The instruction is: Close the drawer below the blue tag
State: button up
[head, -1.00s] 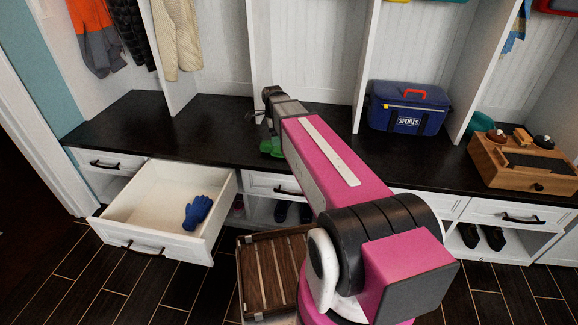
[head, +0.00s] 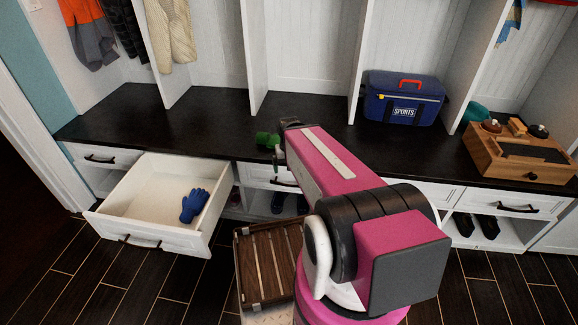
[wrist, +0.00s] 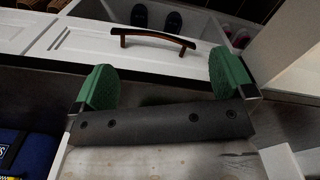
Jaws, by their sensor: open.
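A white drawer (head: 143,237) stands pulled out at the left of the bench, with a blue glove (head: 194,205) inside. I cannot make out a blue tag in either view. My gripper (head: 268,140), with green finger pads, is over the bench's front edge, right of the open drawer and apart from it. In the wrist view, my gripper (wrist: 165,80) is open and empty, its pads wide apart. Beyond them is a white drawer front with a dark bronze handle (wrist: 152,40). In the head view my arm partly hides this closed middle drawer (head: 256,172).
The dark bench top (head: 190,130) is mostly clear. A blue cooler (head: 402,98) and a wooden box (head: 520,155) stand to the right. A slatted wooden crate (head: 268,262) is on the floor right of the open drawer. Shoes (head: 278,203) sit in the cubbies below.

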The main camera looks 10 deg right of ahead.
aim_at(144, 208)
jog(key=u, duration=1.9)
